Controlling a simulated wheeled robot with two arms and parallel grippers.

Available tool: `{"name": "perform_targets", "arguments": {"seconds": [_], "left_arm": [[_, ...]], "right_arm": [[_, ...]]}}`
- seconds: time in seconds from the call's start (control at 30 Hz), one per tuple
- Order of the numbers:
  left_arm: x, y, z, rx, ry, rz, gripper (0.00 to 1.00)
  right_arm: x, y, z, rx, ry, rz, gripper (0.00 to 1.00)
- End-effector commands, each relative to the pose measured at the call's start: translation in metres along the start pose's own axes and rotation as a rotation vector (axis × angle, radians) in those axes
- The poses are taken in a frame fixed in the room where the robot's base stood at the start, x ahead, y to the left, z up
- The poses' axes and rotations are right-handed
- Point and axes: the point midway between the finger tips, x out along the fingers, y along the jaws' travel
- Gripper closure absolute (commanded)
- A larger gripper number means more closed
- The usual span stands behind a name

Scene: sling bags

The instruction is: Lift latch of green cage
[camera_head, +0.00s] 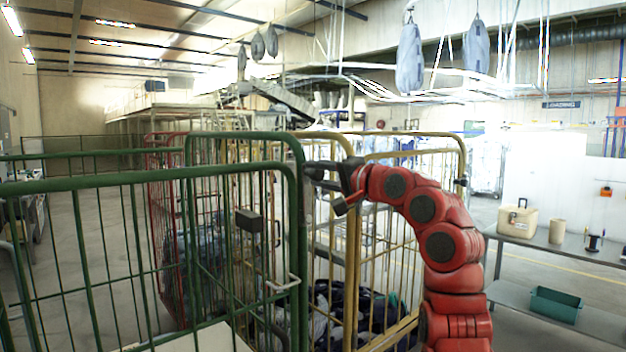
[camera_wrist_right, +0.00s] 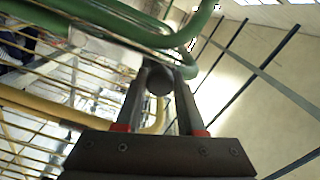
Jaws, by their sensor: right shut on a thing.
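The green cage (camera_head: 95,181) stands at the left and front in the head view, and its green tubes (camera_wrist_right: 120,15) cross the top of the right wrist view. My right gripper (camera_head: 335,181) is at the upper right corner post of the green cage. In the right wrist view the two fingers of my right gripper (camera_wrist_right: 162,82) are shut around a dark, round-ended piece (camera_wrist_right: 159,82), which looks like the latch beside the green tube. The rest of the latch is mostly hidden by the fingers. My left gripper is not in view.
A yellow cage (camera_head: 462,160) with dark bags inside stands right behind the green one, close to my right arm. A red cage (camera_head: 152,200) is behind at the left. A grey bench (camera_head: 570,249) with a beige box (camera_head: 517,222) is at the right. Grey bags (camera_head: 409,58) hang overhead.

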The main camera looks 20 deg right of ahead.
Motion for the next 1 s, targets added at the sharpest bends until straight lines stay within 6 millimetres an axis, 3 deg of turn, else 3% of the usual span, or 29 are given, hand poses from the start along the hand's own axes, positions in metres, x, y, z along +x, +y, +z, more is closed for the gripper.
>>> {"name": "perform_targets", "arguments": {"seconds": [0.6, 0.63, 0.7, 0.8, 1.0], "left_arm": [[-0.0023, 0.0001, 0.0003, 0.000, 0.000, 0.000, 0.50], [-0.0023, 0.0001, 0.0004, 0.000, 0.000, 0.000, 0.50], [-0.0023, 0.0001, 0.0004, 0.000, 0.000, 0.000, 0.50], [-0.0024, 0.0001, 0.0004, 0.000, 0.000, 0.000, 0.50], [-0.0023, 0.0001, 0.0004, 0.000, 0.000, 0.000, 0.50]], "right_arm": [[-0.0001, 0.0024, -0.0050, 0.045, 0.001, 0.001, 1.00], [-0.0001, 0.0024, -0.0050, 0.045, 0.001, 0.001, 0.60], [0.0000, 0.0024, -0.0050, 0.045, 0.001, 0.001, 0.48], [0.0000, 0.0021, -0.0047, 0.044, 0.001, 0.001, 0.32], [0.0001, 0.0019, -0.0044, 0.043, 0.000, 0.001, 0.32]]}}
